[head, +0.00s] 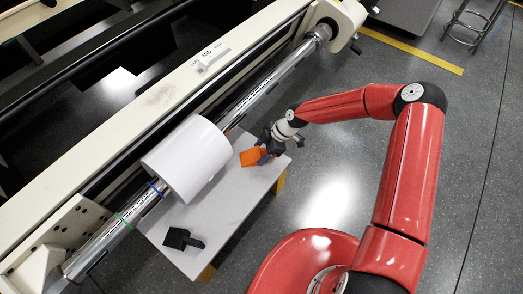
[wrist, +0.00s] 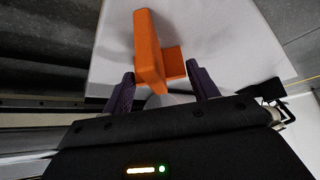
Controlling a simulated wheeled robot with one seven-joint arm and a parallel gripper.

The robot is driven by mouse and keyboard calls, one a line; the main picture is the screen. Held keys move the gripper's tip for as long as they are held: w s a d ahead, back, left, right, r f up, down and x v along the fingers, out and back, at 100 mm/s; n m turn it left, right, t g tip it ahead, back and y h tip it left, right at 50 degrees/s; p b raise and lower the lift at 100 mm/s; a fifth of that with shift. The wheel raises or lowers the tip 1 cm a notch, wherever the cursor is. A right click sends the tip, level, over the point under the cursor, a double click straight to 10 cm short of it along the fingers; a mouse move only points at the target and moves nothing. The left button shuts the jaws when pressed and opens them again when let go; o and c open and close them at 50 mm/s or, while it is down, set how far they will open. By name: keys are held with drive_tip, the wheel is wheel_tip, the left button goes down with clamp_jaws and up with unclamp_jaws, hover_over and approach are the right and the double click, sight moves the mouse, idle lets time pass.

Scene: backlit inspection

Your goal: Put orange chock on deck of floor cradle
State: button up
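The orange chock (head: 252,157) is at the tips of my gripper (head: 268,150), over the far end of the pale deck of the floor cradle (head: 222,208). In the wrist view the chock (wrist: 148,50) fills the space between my two purple fingers (wrist: 160,75), one finger on each side. I cannot tell whether its underside touches the deck. The deck (wrist: 230,30) also shows behind it in the wrist view. A black chock (head: 182,239) sits on the near part of the deck.
A white roll (head: 188,158) on a steel shaft (head: 262,88) runs along the deck's left side, beside a long cream machine beam (head: 225,50). Grey floor right of the deck is open. A stool (head: 474,25) stands at the far right.

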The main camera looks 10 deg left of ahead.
drive_tip(key=o, duration=0.3)
drive_tip(key=shift+r, duration=0.1)
drive_tip(key=p+v, duration=0.1)
drive_tip(key=v, duration=1.1)
drive_tip(key=s+d+r+m+t+h, duration=0.2)
drive_tip(key=s+d+r+m+h, duration=0.25)
drive_tip(key=d+r, duration=0.45)
drive_tip(key=s+d+r+m+t+h, duration=0.25)
drive_tip(key=d+r+m, duration=0.35)
drive_tip(key=d+r, duration=0.3)
drive_tip(key=s+d+r+m+t, duration=0.1)
drive_tip(key=s+r+m, duration=0.3)
drive_tip(key=s, duration=0.1)
drive_tip(key=s+d+r+m+t, duration=0.1)
drive_tip(key=s+d+r+m, duration=0.1)
drive_tip(key=s+r+m, duration=0.2)
drive_tip(key=s+d+r+m+t, duration=0.1)
drive_tip(key=s+d+r+m, duration=0.1)
drive_tip(key=s+r+m, duration=0.2)
drive_tip(key=shift+s+d+r+t+y, duration=0.1)
drive_tip(key=shift+s+r+t+y, duration=0.1)
drive_tip(key=shift+s, duration=0.6)
drive_tip(key=shift+s+r+t+y, duration=0.1)
drive_tip(key=shift+s+y, duration=0.1)
drive_tip(key=shift+s, duration=0.65)
